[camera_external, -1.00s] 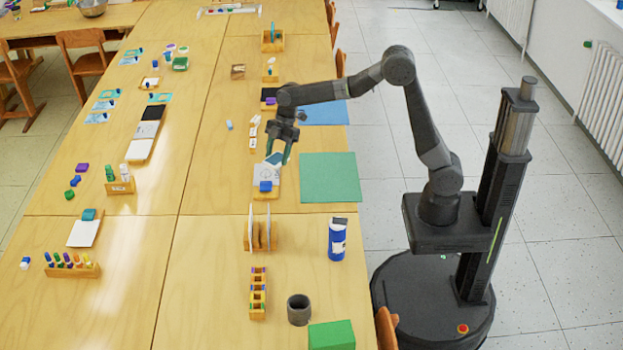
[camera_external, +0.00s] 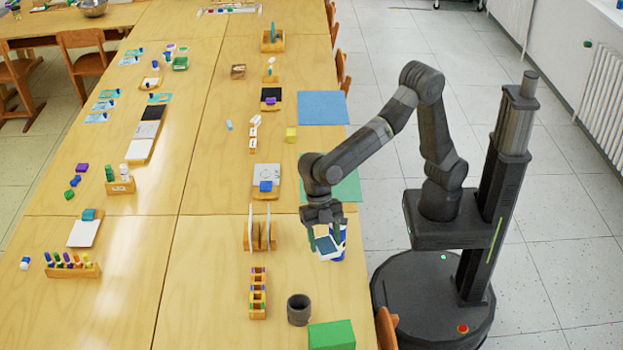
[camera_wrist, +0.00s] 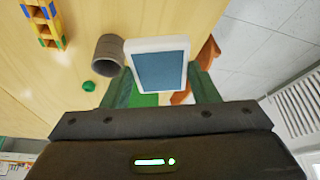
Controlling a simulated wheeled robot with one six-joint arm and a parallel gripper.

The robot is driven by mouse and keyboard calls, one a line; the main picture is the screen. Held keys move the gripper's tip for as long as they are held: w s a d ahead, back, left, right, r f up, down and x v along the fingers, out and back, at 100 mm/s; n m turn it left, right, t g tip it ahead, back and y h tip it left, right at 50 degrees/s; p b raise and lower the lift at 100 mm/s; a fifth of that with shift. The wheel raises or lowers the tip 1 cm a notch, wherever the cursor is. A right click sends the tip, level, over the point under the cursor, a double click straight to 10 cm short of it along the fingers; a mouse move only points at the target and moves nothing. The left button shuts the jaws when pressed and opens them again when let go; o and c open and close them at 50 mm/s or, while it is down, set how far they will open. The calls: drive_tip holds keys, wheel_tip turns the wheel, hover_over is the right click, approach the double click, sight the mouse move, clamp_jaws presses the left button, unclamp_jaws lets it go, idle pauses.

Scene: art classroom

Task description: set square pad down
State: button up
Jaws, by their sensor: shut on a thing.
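The square pad (camera_wrist: 160,71) has a blue face and a white border. My gripper (camera_external: 325,243) is shut on it, with a green finger on each side in the wrist view (camera_wrist: 161,92). In the external view the pad (camera_external: 327,248) is tilted and held above the near right part of the table (camera_external: 225,310).
A dark grey cup (camera_external: 299,310) and a green block (camera_external: 331,335) stand nearer the camera. A wooden rack with upright discs (camera_external: 258,238) and a rack of coloured blocks (camera_external: 258,293) lie left. A green mat (camera_external: 346,188) lies behind my gripper. Bare tabletop lies left of the racks.

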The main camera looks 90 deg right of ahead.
sight(335, 252)
drive_tip(key=shift+s+a+n, duration=0.5)
drive_tip(key=shift+s+a, duration=0.65)
drive_tip(key=shift+a, duration=0.1)
wheel_tip(335, 252, down, 11)
drive_tip(key=shift+w+d+r, duration=0.1)
drive_tip(key=shift+r, duration=0.05)
drive_tip(key=shift+f, duration=2.1)
drive_tip(key=shift+f, duration=0.2)
drive_tip(key=o, duration=1.1)
drive_tip(key=shift+c, duration=0.2)
drive_tip(key=shift+r, duration=0.15)
